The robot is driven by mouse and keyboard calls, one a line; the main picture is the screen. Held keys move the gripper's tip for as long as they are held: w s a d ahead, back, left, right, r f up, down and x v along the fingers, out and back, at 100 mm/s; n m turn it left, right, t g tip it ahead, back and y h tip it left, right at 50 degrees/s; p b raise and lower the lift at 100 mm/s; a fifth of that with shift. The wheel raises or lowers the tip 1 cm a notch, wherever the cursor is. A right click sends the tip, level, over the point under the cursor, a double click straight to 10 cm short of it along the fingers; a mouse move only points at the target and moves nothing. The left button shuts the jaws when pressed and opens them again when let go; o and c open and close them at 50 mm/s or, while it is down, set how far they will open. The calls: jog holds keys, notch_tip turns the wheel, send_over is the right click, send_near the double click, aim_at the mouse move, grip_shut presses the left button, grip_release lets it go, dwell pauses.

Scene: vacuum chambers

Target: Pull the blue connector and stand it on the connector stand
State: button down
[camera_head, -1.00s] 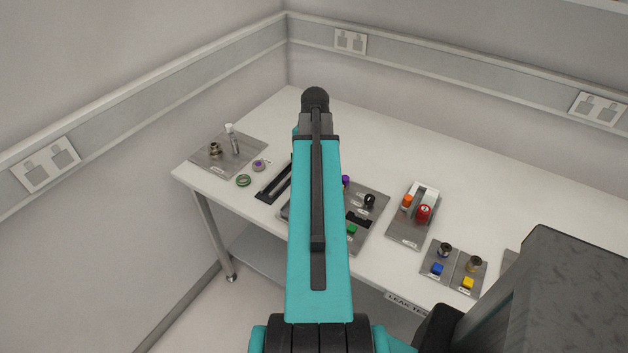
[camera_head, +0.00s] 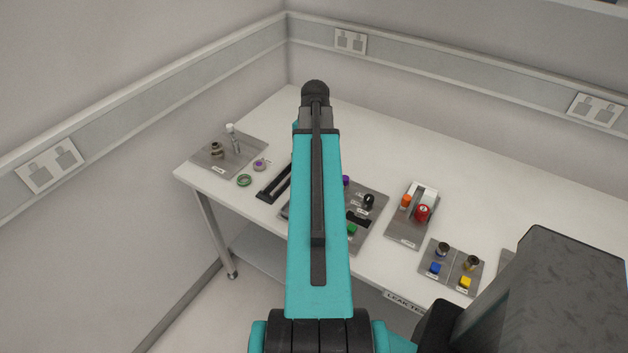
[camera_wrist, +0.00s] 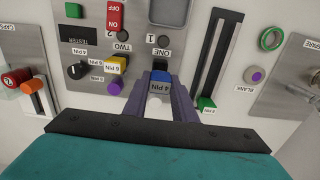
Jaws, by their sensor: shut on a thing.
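The connector lies in front of the grey panel (camera_wrist: 100,115), just below the label ONE. Whether it is still seated or clear of a socket cannot be told. In the head view my arm hides the gripper and the connector. I cannot make out for certain which thing is the connector stand.
Beside the connector are a yellow connector (camera_wrist: 117,65), a purple knob (camera_wrist: 114,88) and a black knob (camera_wrist: 75,71). A black slotted rail (camera_wrist: 216,60) stands to the right. In the head view, blue (camera_head: 434,268) and yellow (camera_head: 465,282) blocks sit on plates. The table's back right is clear.

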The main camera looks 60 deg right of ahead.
jog(key=shift+r, duration=0.4)
jog(key=w+a+n+b, duration=0.4)
jog(key=w+a+n, duration=0.2)
jog(key=w+a, duration=1.5)
jog(key=w+a+n+b, duration=0.1)
jog(key=w+a+n, duration=0.1)
jog(key=a, duration=0.7)
jog(key=w+a+n+b, duration=0.1)
jog(key=w+a, duration=0.4)
jog(key=a, duration=0.5)
jog(key=w+a+n+b, duration=0.2)
jog(key=w+a+n, duration=0.1)
jog(key=a, duration=0.7)
jog(key=shift+w+a+f, duration=0.15)
jog(key=shift+w+f, duration=0.25)
jog(key=shift+w, duration=0.1)
